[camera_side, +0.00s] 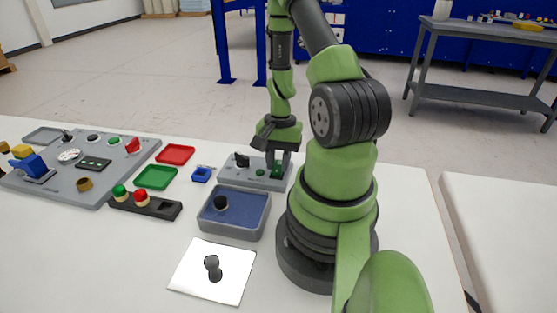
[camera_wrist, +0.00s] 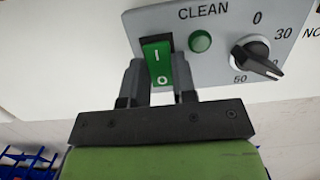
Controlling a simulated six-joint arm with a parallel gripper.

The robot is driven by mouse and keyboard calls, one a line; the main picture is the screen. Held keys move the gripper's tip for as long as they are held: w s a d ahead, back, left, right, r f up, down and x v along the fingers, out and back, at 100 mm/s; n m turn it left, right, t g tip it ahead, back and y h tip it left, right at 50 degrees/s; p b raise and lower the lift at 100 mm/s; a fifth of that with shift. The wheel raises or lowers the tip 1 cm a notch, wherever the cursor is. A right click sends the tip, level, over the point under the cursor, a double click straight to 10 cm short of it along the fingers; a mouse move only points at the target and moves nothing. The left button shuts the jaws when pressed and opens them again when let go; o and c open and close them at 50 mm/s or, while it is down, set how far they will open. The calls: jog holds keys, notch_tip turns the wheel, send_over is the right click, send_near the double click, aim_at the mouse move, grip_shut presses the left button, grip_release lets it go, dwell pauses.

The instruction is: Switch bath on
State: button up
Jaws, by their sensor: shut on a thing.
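The bath's control panel (camera_wrist: 222,70) shows in the wrist view with the word CLEAN, a green rocker switch (camera_wrist: 157,62) marked I and O, a round green lamp (camera_wrist: 201,41) and a black dial (camera_wrist: 257,56). My gripper (camera_wrist: 158,78) is shut on the rocker switch, one finger on each side of it. I cannot tell which end of the rocker is pressed. The lamp looks dull green. In the side view, my gripper (camera_side: 279,160) points down at the right end of the grey panel (camera_side: 254,181). The blue-lined basin (camera_side: 235,231) stands in front of the panel.
A dark round piece (camera_side: 221,203) is in the basin. A white sheet with dark pieces (camera_side: 233,288) lies in front. To the left are a red tray (camera_side: 175,154), a green tray (camera_side: 156,177), a black button box (camera_side: 158,208) and a grey board (camera_side: 112,168) with several parts.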

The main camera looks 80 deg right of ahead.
aim_at(279, 162)
jog(key=o, duration=0.9)
jog(key=shift+r, duration=0.1)
jog(key=r, duration=0.3)
jog(key=d+r, duration=0.1)
jog(key=r, duration=0.5)
jog(key=shift+d+r, duration=0.3)
jog(key=shift+d, duration=0.05)
jog(key=w+a+r+n+t+h, duration=0.25)
jog(key=w+a+r+n, duration=0.35)
jog(key=a+r, duration=0.4)
jog(key=s+a+r+n+t, duration=0.1)
jog(key=a+r+n, duration=0.1)
jog(key=a+r, duration=0.1)
jog(key=s+a+r+n+t+y, duration=0.1)
jog(key=a+r+n+t, duration=0.1)
jog(key=a, duration=0.3)
jog(key=s+a+r+n+t+y, duration=0.1)
jog(key=s+a+r+n, duration=0.1)
jog(key=a+r+n, duration=0.1)
jog(key=shift+s+a+r+n+t+y, duration=0.1)
jog(key=shift+a+r+n+t+y, duration=0.2)
jog(key=shift+a+n, duration=0.25)
